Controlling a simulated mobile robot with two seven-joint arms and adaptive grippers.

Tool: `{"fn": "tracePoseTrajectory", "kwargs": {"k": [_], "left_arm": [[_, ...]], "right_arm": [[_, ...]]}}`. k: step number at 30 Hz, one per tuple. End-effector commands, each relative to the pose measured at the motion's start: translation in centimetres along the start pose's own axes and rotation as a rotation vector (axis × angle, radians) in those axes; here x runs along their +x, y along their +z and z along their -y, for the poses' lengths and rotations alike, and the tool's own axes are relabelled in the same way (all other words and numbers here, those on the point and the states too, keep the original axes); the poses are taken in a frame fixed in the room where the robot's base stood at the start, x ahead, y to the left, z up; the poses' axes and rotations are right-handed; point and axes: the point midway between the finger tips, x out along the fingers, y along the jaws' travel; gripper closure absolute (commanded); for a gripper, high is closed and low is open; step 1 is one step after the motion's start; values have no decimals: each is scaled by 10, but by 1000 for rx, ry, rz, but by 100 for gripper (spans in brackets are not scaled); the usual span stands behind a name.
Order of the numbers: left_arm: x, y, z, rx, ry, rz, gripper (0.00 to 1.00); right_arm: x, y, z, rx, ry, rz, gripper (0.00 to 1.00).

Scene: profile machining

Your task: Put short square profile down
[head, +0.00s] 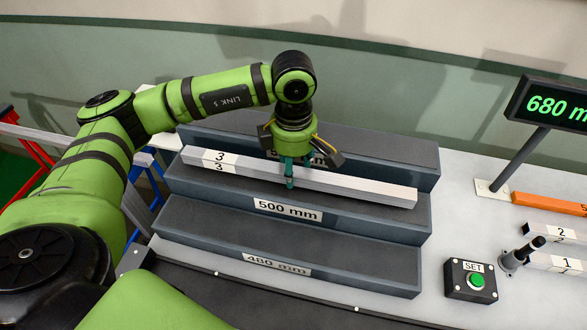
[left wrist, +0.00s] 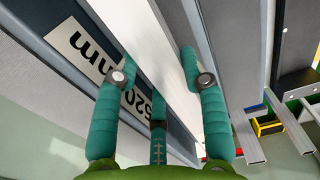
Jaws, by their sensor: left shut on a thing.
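The short square profile (head: 350,187) is a pale grey bar marked 3 near its left end. It lies lengthwise along the middle step of the dark stepped rack (head: 330,222), the step labelled 500 mm. I cannot tell whether it rests on the step or hangs just above it. My left gripper (head: 288,176) points down from above and is shut on the bar near its middle. In the left wrist view the teal fingers (left wrist: 160,80) stand on both sides of the pale bar (left wrist: 153,45). My right gripper is not in view.
The lower step is labelled 480 mm, and its tread is bare. A SET box with a green button (head: 476,281) stands right of the rack. More profiles marked 1 and 2 (head: 556,232) and an orange bar (head: 550,204) lie farther right. A display (head: 553,105) reads 680.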

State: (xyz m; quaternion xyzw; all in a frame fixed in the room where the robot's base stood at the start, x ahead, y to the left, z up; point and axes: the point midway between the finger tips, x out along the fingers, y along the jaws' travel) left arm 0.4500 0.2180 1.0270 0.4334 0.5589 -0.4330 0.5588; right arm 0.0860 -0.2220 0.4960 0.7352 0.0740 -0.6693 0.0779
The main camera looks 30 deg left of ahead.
Motion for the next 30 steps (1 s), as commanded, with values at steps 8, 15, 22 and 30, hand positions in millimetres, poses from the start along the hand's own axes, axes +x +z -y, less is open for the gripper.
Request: {"fn": "tracePoseTrajectory", "kwargs": {"k": [8, 15, 22, 30], "left_arm": [[23, 0, 0, -2, 1, 1, 100], [25, 0, 0, -2, 1, 2, 100], [26, 0, 0, -2, 0, 1, 34], [24, 0, 0, -2, 0, 1, 34]], "right_arm": [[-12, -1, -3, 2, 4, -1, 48], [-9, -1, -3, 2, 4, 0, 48], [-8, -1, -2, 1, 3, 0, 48], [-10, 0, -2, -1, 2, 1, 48]]}}
